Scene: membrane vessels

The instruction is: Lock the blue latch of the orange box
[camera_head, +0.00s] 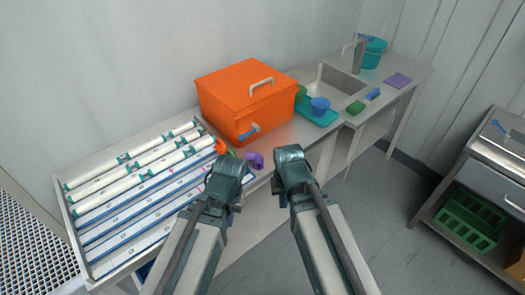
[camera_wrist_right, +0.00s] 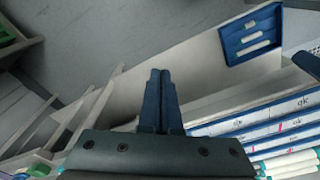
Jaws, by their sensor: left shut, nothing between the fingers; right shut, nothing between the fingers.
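The orange box (camera_head: 245,95) stands on the counter near the middle of the head view, lid down, with a pale handle on top. The blue latch (camera_head: 249,131) is on its front face, and its bar looks slanted. My left gripper (camera_head: 228,152) is in front of the box, below and left of the latch; its fingertips are largely hidden. My right gripper (camera_head: 284,178) is to the right, apart from the box. In the right wrist view my right gripper (camera_wrist_right: 160,78) shows its dark fingers together with nothing between them.
A tray of white tubes (camera_head: 130,180) lies at the left. A purple object (camera_head: 254,160) sits at the counter edge near my grippers. A teal tray (camera_head: 318,113) with a blue cup (camera_head: 320,104) stands right of the box, before the sink (camera_head: 342,82). A cart (camera_head: 490,165) is far right.

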